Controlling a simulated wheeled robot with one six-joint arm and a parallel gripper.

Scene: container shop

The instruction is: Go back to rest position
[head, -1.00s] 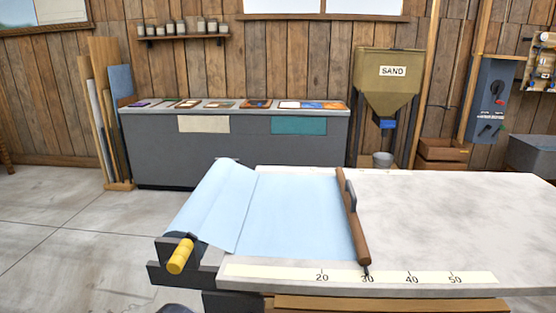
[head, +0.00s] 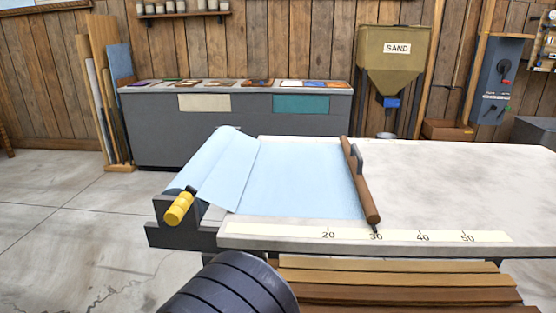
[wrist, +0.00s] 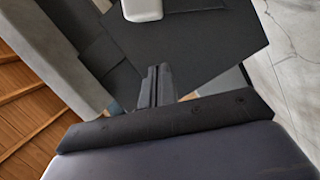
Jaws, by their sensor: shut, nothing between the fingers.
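My gripper (wrist: 158,72) shows in the wrist view, its two dark fingers together with nothing between them. It is not visible in the head view, where only a dark rounded part of my arm shows at the bottom. Dark surfaces and a pale rounded piece (wrist: 142,9) lie beyond the fingers in the wrist view; I cannot tell whether the fingers touch anything.
A pale table (head: 450,180) bears a light blue sheet (head: 295,180), a brown bar (head: 361,185) and a ruler strip (head: 400,234). A yellow handle (head: 179,208) sticks out at its left. A grey counter (head: 230,140) and a sand hopper (head: 392,65) stand behind. Open floor (head: 60,220) lies left.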

